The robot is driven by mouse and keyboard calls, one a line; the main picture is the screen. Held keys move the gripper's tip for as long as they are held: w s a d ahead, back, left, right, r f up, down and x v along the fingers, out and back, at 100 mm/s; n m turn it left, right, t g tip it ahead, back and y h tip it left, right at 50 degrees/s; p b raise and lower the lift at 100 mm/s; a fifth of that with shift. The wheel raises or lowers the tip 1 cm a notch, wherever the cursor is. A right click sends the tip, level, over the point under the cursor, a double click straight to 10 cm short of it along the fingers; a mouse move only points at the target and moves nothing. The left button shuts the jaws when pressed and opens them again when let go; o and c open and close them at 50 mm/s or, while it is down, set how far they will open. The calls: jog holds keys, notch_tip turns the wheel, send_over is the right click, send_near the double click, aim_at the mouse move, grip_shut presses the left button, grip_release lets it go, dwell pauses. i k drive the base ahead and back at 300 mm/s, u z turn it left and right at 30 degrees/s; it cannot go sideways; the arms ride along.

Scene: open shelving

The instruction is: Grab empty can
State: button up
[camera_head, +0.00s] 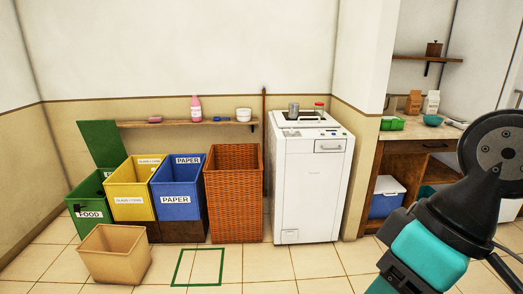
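A grey metal can (293,110) stands upright on top of the white washing machine (311,190), towards its back left. Whether it is empty cannot be told. A small jar with a red lid (319,109) stands just to its right, apart from it. Part of my arm, with a round black joint and a teal link, fills the lower right. My gripper is not in view. Nothing of mine touches the can.
Left of the machine stand a wicker basket (232,195), blue (177,188), yellow (132,190) and green (90,205) bins, and a tan box (115,255). A counter (425,132) stands right. Floor before the machine is clear.

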aim_at(293, 107)
jog(key=u, duration=0.05)
jog(key=i, duration=3.95)
